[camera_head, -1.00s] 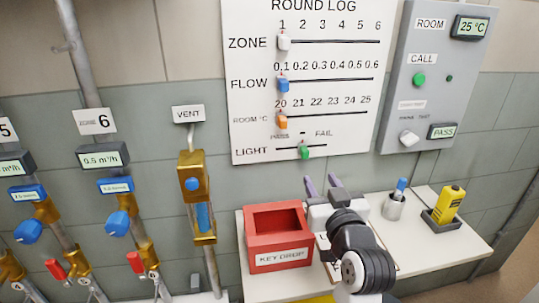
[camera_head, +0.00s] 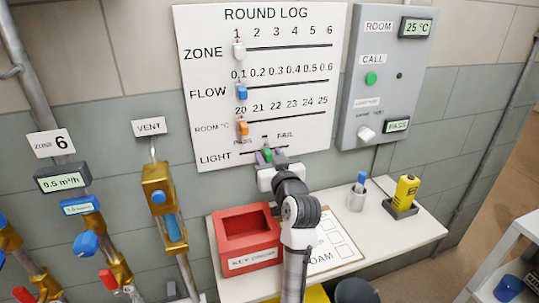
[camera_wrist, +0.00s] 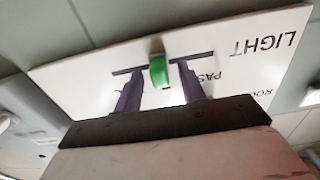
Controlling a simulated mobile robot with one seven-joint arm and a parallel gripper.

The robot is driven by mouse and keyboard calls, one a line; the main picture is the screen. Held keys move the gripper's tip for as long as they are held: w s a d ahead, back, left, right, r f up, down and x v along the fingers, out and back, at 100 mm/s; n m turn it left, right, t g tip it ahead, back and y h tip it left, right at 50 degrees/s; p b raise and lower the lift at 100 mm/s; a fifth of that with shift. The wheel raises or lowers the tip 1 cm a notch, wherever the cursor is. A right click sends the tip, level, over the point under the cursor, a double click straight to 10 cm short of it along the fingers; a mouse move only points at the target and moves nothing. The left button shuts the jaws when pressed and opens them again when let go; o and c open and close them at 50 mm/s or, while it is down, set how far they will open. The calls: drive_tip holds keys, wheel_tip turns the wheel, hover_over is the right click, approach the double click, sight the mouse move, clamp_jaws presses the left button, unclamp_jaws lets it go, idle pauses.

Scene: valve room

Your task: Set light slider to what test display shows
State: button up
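The green light slider (camera_head: 267,155) is on the LIGHT row at the bottom of the round log board (camera_head: 320,155), about midway between the PASS and FAIL labels. The test display (camera_head: 397,125) on the grey panel reads PASS. My gripper (camera_head: 268,160) is at the board. In the wrist view, my gripper (camera_wrist: 160,75) is open, with one purple finger on each side of the green knob (camera_wrist: 158,71). A gap shows between the knob and each finger. In the head view, the gripper partly hides the LIGHT track.
The zone slider (camera_head: 239,49), flow slider (camera_head: 242,91) and room slider (camera_head: 243,128) sit above on the board.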

sight(242, 153)
clamp_jaws()
idle(0.3)
drive_tip(key=shift+a, duration=0.15)
drive_tip(key=a, duration=0.2)
drive_tip(key=s+a, duration=0.1)
drive_tip(key=a, duration=0.3)
drive_tip(key=shift+s+p, duration=0.3)
drive_tip(key=shift+s, duration=0.1)
unclamp_jaws()
drive_tip(key=shift+s, duration=0.1)
